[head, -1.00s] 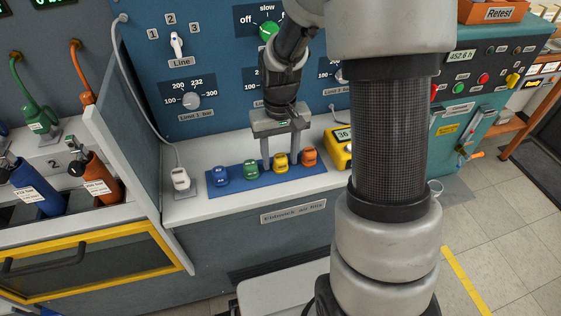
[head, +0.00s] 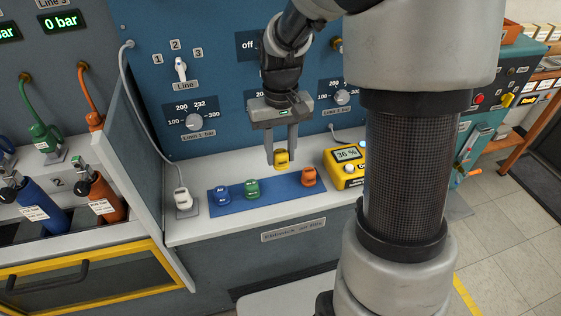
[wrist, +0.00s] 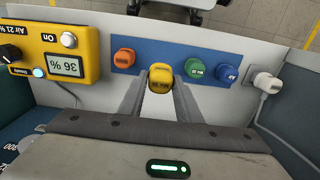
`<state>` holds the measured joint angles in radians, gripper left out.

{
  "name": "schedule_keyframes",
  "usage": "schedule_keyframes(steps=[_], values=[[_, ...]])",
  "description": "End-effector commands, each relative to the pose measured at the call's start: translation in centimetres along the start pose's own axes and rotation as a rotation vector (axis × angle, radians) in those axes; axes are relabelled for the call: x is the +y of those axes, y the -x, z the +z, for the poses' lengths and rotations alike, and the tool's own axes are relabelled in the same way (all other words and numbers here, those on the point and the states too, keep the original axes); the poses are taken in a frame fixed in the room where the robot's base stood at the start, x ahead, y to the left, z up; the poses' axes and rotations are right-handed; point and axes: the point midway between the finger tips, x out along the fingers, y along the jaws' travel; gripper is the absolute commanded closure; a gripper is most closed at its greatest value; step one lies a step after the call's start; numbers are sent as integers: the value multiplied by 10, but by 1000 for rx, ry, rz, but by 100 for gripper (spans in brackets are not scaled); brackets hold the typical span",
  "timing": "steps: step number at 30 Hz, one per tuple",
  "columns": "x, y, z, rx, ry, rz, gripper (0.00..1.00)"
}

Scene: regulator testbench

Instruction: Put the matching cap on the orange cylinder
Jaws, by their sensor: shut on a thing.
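My gripper (head: 282,156) is shut on the yellow cap (head: 282,158) and holds it above the back of the blue strip (head: 235,203). The held yellow cap also shows between the fingertips in the wrist view (wrist: 160,78). The orange cap (head: 308,177) stands on the strip at its right end, beside the gripper. The green cap (head: 252,188) and the blue cap (head: 223,192) stand on the strip to the left. The orange cylinder (head: 101,200) leans in the rack at the far left, next to a blue cylinder (head: 38,200).
A white cap-like piece on a hose (head: 182,199) stands left of the strip. A grey partition (head: 127,165) separates the bench from the cylinder rack. The bench front edge is clear.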

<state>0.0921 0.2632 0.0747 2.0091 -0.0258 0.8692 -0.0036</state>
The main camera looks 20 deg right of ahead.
Motion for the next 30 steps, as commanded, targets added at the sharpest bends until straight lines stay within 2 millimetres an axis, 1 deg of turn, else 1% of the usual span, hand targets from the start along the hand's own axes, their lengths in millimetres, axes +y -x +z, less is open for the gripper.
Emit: schedule_keyframes(steps=[1, 4, 13, 18, 19, 30], values=[[0, 7, 0, 2, 0, 0, 91], [0, 12, 0, -1, 0, 0, 91], [0, 13, 0, -1, 0, 0, 91], [-10, 23, -23, 1, 2, 0, 91], [-11, 24, -24, -1, 1, 0, 91], [-11, 25, -25, -1, 0, 0, 91]])
